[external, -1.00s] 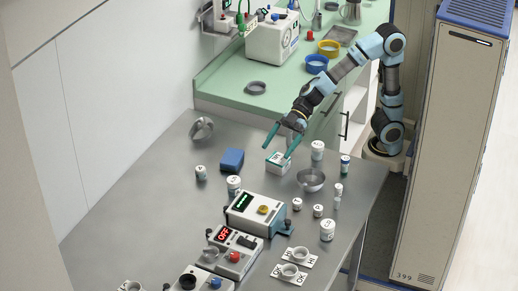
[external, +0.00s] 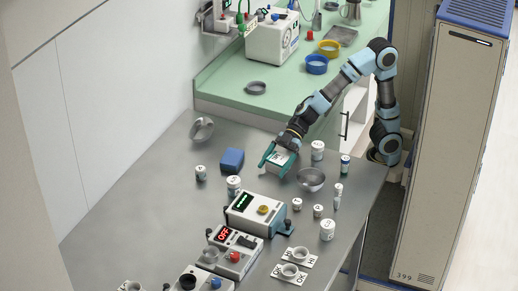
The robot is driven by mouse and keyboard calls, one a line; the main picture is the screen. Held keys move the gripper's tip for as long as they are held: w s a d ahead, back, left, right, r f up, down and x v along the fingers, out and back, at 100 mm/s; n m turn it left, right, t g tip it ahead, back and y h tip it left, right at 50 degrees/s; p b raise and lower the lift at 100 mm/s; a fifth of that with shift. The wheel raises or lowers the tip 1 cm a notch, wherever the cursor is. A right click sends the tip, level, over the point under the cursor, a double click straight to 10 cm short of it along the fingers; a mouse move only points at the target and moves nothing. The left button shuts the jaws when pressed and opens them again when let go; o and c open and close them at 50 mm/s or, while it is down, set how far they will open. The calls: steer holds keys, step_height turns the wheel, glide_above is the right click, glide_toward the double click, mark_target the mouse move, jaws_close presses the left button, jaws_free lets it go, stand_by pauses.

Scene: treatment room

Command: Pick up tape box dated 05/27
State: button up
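A small white box (external: 278,157) with a teal lower edge is toward the back of the grey metal table. Dark print shows on its top, too small to read as a date. My gripper (external: 277,160) reaches down from the upper right, with one teal finger on each side of the box. The fingers appear shut on it. The box looks slightly tilted and perhaps just off the table; the hand and fingers hide part of it.
A blue box (external: 231,160) lies left of my gripper. A metal bowl (external: 311,178) and a white jar (external: 317,151) stand close on the right. A device with a green display (external: 256,211) stands in front. The table's left part is clear.

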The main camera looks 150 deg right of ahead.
steer(key=c, duration=1)
steer(key=shift+c, duration=0.2)
steer(key=shift+r, duration=0.15)
